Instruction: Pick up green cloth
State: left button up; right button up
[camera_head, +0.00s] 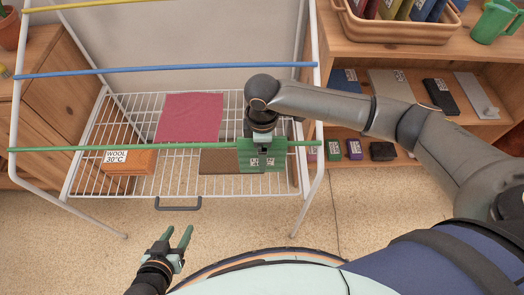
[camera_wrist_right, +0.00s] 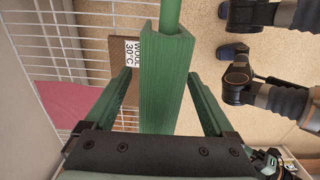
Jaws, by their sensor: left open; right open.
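The green cloth (camera_head: 244,157) hangs folded over the green rail (camera_head: 100,148) of the white rack. It also shows in the right wrist view (camera_wrist_right: 167,80), draped over the rail. My right gripper (camera_head: 262,158) is above the rail, pointing down. Its two fingers are apart, one on each side of the cloth (camera_wrist_right: 160,85). A gap shows between each finger and the cloth in the wrist view. My left gripper (camera_head: 179,235) is open and empty in front of the rack, low in the head view. The rear side of the cloth is hidden.
Blue (camera_head: 170,69) and yellow rails cross behind. A wooden shelf unit (camera_head: 430,60) stands right. Floor in front is clear.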

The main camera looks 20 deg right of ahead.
grip_shut()
dwell(0.8)
